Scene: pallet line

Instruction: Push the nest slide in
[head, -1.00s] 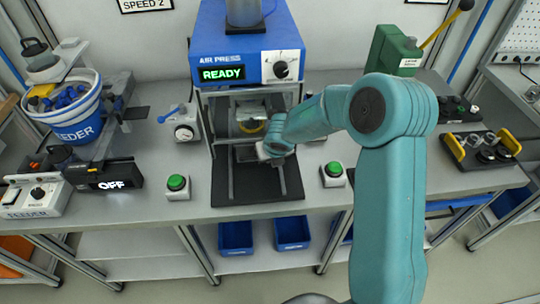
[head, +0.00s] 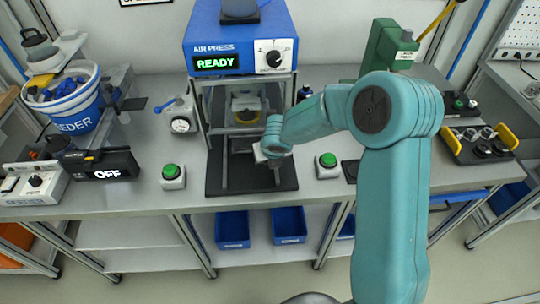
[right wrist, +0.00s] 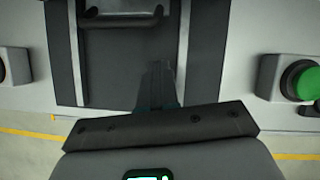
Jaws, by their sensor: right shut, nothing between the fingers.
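My right gripper (head: 276,170) is low over the front right part of the black base plate, in front of the press frame. In the right wrist view its shut fingers (right wrist: 157,85) are empty and apart from the handle. My left gripper is out of view.
The air press (head: 240,45) reads READY. Green buttons stand left (head: 173,172) and right (head: 327,160) of the base plate (head: 225,188). A gauge (head: 181,122) is left of the press; a green hand press (head: 388,48) stands at the right. Bench front is clear.

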